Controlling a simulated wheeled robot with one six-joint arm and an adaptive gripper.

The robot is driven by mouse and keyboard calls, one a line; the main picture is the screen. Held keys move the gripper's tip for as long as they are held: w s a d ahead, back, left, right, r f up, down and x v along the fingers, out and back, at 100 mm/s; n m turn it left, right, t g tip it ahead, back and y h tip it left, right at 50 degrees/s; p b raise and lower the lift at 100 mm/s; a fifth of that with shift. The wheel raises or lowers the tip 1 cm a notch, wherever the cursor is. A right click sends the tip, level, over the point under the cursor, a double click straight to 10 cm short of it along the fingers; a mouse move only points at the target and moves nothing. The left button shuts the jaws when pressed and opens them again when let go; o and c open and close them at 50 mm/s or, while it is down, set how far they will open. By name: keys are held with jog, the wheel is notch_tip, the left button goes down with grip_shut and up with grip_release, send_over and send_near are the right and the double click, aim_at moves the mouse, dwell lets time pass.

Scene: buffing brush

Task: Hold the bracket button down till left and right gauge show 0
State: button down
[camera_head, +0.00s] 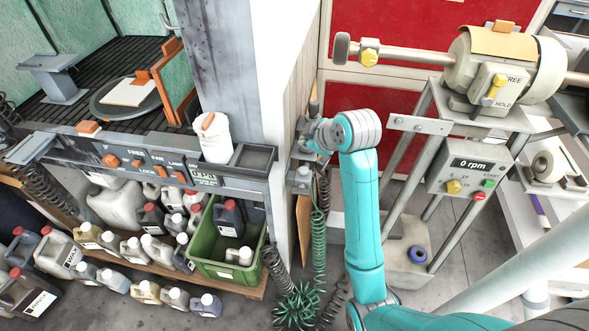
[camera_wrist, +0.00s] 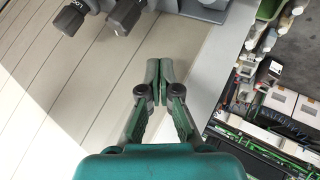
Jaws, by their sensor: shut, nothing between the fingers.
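My gripper (camera_wrist: 159,82) is shut and empty, its fingertips together in the wrist view. In the head view it is beside the pale wall, partly hidden by my wrist. A grey bracket-like fixture (camera_head: 302,181) is on that wall just below my gripper; I cannot tell whether its top knob is the bracket button. The right gauge (camera_head: 472,164) reads 0 rpm on the grey control box. A small greenish display (camera_head: 204,180), perhaps the left gauge, is on the bench front; its digits are unclear. Dark knobs (camera_wrist: 97,15) show ahead of the fingertips, apart from them.
A white tub (camera_head: 214,140) stands on the bench at left. A green crate (camera_head: 213,268) and several jugs are below. Coiled hoses (camera_head: 318,240) hang under the wall fixture. The drum machine (camera_head: 507,65) and its stand are at right.

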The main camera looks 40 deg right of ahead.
aim_at(304, 171)
jog(key=shift+w+r, duration=0.2)
jog(key=shift+r, duration=0.2)
jog(key=shift+f, duration=4.45)
jog(key=shift+f, duration=0.1)
jog(key=shift+f, duration=0.3)
jog(key=shift+f, duration=0.55)
dwell(2.2)
